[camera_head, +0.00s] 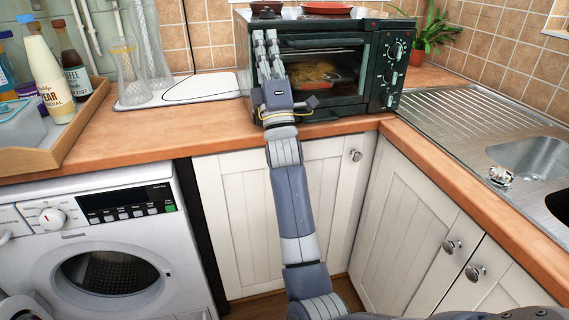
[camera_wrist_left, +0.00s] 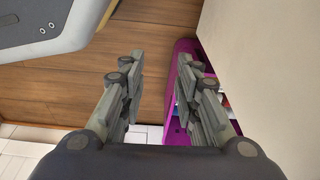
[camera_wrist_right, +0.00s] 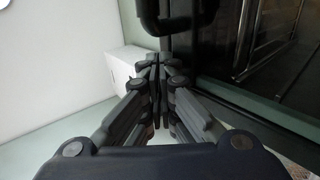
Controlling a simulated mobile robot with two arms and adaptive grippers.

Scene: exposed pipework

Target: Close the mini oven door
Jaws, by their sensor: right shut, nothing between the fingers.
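The mini oven (camera_head: 376,88) is a dark box on the wooden worktop, with a glass front and a column of knobs on its right. Its door (camera_head: 340,88) looks upright, and a dish of food shows behind the glass; I cannot tell whether it is fully shut. My right gripper (camera_head: 266,40) is in front of the oven's left front edge. In the right wrist view, my right gripper (camera_wrist_right: 160,64) is shut and empty, with a dark handle (camera_wrist_right: 163,18) just beyond its fingertips. My left gripper (camera_wrist_left: 163,62) is open and empty, outside the head view.
A wooden tray (camera_head: 50,150) with bottles and glass carafes (camera_head: 128,75) stand left on the worktop (camera_head: 150,125). A plant (camera_head: 432,35) and a steel sink (camera_head: 490,120) are to the right. Dishes (camera_head: 328,8) sit on the oven. A purple container (camera_wrist_left: 180,75) is near my left gripper.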

